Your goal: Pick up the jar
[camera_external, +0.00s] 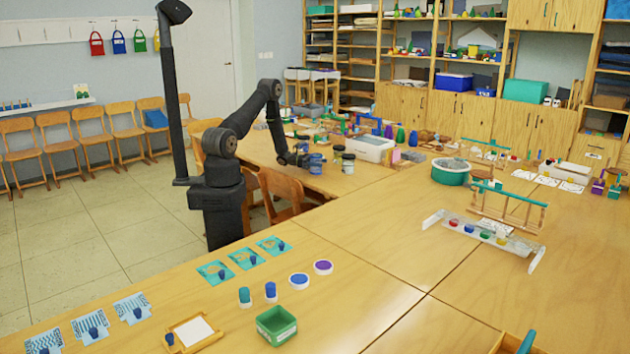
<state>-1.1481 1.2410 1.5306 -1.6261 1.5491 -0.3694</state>
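My gripper (296,160) is low over the far table, at the end of my black arm, small and dark in the view. Just right of it stands a bluish jar (316,165), very close to the fingers. I cannot tell whether they touch it. Two more small jars with dark lids stand further right: one in front (348,164) and one just behind it (338,153). All seem upright on the table. The fingers are too small and dark to show whether they are open or shut.
A white bin (370,149) stands right of the jars, with several small items behind. A wooden chair (283,190) is against the table's near edge. A round green tub (451,172) and a rack (505,210) stand further right. The near table's middle is clear.

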